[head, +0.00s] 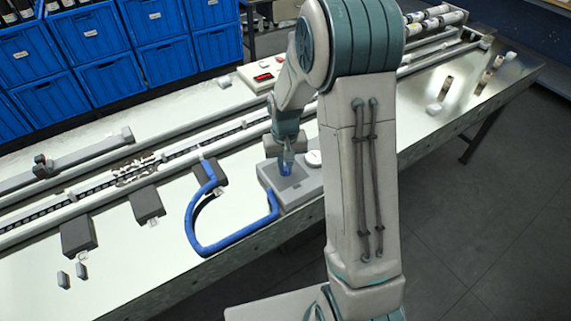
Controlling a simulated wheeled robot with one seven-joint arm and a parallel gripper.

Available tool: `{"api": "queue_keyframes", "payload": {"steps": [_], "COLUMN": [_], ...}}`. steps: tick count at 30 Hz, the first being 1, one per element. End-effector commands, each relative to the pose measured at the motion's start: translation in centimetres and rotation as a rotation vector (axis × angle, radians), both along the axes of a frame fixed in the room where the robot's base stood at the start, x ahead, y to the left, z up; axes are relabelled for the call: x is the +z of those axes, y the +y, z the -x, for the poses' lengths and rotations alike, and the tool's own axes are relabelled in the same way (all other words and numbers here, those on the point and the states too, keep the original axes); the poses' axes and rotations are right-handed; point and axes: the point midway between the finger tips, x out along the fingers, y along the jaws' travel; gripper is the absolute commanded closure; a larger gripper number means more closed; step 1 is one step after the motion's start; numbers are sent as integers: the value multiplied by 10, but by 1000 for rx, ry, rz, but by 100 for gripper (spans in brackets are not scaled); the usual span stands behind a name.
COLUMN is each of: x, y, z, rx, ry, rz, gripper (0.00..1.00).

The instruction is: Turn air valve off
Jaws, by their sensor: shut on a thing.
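The air valve (297,195) seems to be the grey box at the front edge of the bench, with a blue hose (198,215) running from it in a loop to the left. A white round part (313,158) sits on the box's far right side, next to my arm. My gripper (286,170) points down at the top of the box and is shut on a small blue part there, which looks like the valve's handle. The fingers hide most of this part, so its turn angle cannot be told.
Rails and a chain track (130,172) run along the bench (110,270). Dark blocks (78,235) stand along the front rail. A box with a red display (262,76) is behind my arm. Blue bins (95,45) stand at the back left. The floor at right is clear.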

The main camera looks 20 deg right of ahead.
Motion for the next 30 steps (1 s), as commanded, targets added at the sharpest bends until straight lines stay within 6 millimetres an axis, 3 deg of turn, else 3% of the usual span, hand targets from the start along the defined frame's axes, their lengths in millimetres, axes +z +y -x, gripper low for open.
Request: {"api": "queue_keyframes", "payload": {"steps": [21, 30], "x": [1, 1], "y": [0, 0], "z": [-1, -1], "rx": [644, 827], "ry": [-2, -3], "rz": [-1, -1], "gripper": [100, 100]}}
